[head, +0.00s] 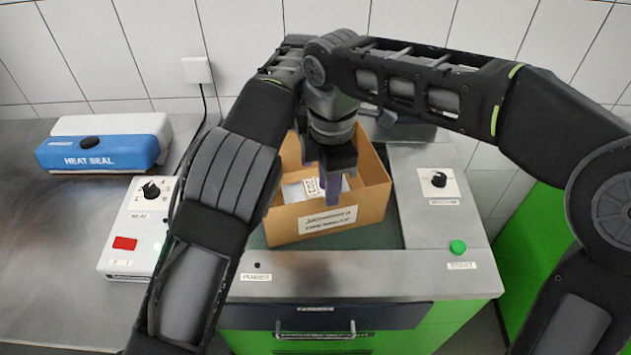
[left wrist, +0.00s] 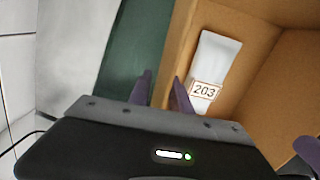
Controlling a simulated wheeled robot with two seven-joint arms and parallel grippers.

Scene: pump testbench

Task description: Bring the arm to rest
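My right gripper (head: 335,190) hangs fingers-down over the open cardboard box (head: 345,222) on the bench; its fingers show nearly edge-on, so its opening is unclear. My left arm comes up from the lower left, and its gripper is hidden in the head view. A white packet (left wrist: 215,60) labelled 203 lies inside the box.
A blue and white heat sealer (head: 100,150) and a control box with a red button (head: 125,243) stand at left. The bench panel has a knob (head: 439,180) and a green start button (head: 457,247) at right. The metal counter at lower left is clear.

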